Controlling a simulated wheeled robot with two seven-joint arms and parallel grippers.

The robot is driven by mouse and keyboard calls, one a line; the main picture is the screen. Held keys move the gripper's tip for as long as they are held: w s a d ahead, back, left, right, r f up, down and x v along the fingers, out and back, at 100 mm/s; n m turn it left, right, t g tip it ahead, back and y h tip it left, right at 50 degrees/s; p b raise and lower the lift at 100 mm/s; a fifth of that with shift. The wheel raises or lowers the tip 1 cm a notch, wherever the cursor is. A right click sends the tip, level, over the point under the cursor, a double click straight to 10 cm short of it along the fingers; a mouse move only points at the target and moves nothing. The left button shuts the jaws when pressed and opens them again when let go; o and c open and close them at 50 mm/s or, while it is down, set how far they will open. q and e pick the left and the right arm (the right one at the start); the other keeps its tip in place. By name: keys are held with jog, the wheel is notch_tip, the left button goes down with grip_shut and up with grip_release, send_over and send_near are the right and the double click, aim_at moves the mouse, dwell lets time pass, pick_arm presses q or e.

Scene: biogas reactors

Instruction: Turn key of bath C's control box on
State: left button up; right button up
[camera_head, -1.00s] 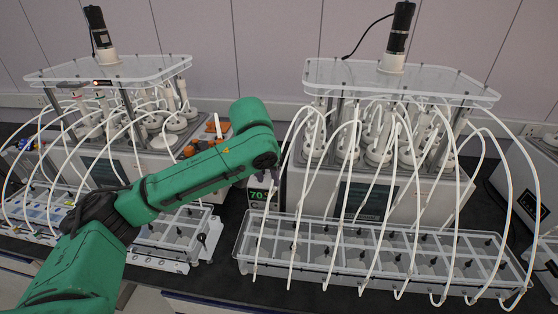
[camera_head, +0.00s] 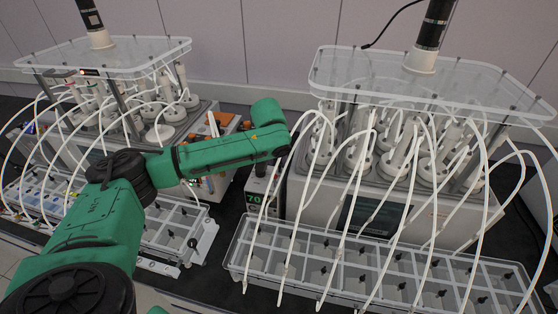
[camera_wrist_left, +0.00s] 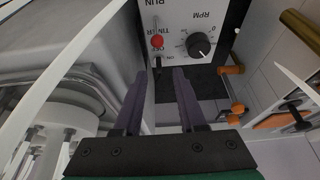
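A small control box with a green "70" display (camera_head: 256,198) stands between the two reactor baths. In the left wrist view its panel (camera_wrist_left: 190,20) shows upside down, with a black RPM dial (camera_wrist_left: 199,46), a red round part (camera_wrist_left: 157,41) and a small dark switch or key (camera_wrist_left: 158,62) below it. I cannot tell surely which part is the key, nor read a letter C. My left gripper (camera_wrist_left: 160,76) is open and empty, its dark fingertips just short of the panel, one either side of the small dark part. In the head view my left wrist hides the gripper. My right gripper is out of view.
A bath with a clear top plate and many white tubes (camera_head: 430,85) stands right, with a divided clear tray (camera_head: 400,282) in front. Another similar bath (camera_head: 110,55) stands left. Orange-capped parts (camera_head: 213,125) sit behind my wrist. Tubes hang close to the gripper.

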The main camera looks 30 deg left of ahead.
aim_at(280, 167)
pick_arm(q)
jog(key=x, duration=0.4)
jog(key=shift+w+p, duration=0.3)
jog(key=shift+w, duration=0.1)
jog(key=shift+s, duration=0.3)
jog(key=shift+s+r, duration=0.1)
jog(key=shift+c, duration=0.6)
grip_shut()
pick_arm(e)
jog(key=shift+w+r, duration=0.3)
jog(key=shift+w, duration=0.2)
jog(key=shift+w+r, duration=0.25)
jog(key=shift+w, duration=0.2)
